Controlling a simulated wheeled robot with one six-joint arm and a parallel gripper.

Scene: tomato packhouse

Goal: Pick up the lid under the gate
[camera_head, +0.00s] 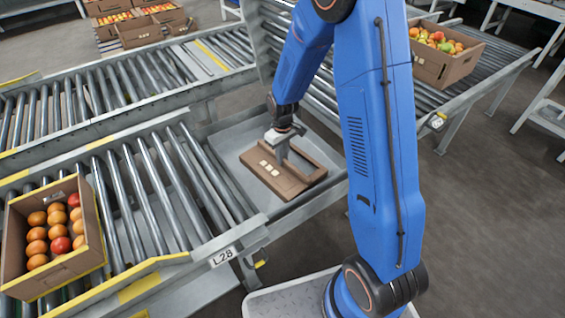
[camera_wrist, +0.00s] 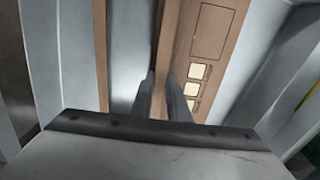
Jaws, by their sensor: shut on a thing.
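The lid (camera_head: 268,177) is a flat brown cardboard piece with raised edges and a row of pale square labels. In the head view it lies at a slant in the grey metal tray (camera_head: 232,142) between the roller conveyors. My gripper (camera_head: 281,160) reaches down onto it from above and is shut on a cardboard edge of the lid. In the wrist view the two fingers (camera_wrist: 168,95) sit close on either side of that brown strip of the lid (camera_wrist: 205,45). I cannot tell whether the lid is clear of the tray floor.
A box of tomatoes (camera_head: 90,255) stands on the rollers at the lower left. Another box of mixed fruit (camera_head: 455,68) sits on the right conveyor. Stacked boxes (camera_head: 140,32) stand at the back left.

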